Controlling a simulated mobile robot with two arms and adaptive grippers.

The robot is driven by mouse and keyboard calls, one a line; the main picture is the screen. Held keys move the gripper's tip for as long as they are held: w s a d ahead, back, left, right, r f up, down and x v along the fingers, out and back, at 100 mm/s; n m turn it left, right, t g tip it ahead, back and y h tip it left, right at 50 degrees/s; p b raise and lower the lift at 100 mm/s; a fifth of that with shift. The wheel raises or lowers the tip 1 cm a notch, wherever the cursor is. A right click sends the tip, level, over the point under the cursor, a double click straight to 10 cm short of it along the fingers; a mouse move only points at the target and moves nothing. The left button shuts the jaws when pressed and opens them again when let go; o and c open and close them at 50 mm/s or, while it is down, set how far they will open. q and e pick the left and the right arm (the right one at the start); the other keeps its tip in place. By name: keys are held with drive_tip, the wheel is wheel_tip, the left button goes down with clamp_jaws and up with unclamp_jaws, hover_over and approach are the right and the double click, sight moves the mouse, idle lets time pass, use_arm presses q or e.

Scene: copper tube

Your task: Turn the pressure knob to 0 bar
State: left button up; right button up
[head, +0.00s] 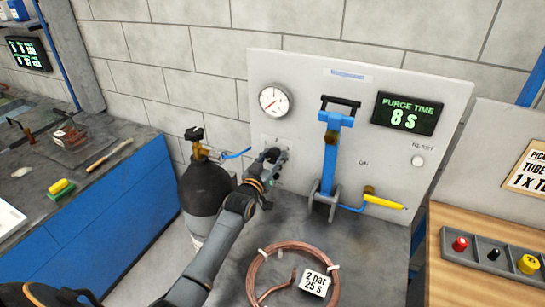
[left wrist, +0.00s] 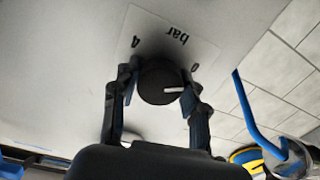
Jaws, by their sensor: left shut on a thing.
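The pressure knob (left wrist: 155,78) is black and round with a white pointer line, on a pale panel. In the left wrist view its line points right, near the "0" mark; a "4" is at upper left and "bar" above, upside down. My left gripper (head: 270,160) is at the panel and largely hides the knob in the head view. In the left wrist view its fingers stand on either side of the knob, shut on it. The round pressure gauge (head: 274,99) is above, its red needle toward the lower left. My right gripper is not in view.
A black gas cylinder (head: 206,192) with a brass valve stands left of the panel. A copper tube coil (head: 252,270) and a "2 bar 25 s" card (head: 315,282) lie on the table below.

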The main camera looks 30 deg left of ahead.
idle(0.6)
use_arm(q)
drive_tip(key=o, duration=1.2)
drive_tip(key=shift+c, duration=0.2)
drive_tip(key=shift+s, duration=0.1)
drive_tip(key=s+d, duration=0.1)
drive_tip(key=s, duration=1)
drive_tip(key=shift+s, duration=0.4)
drive_tip(key=shift+f, duration=0.1)
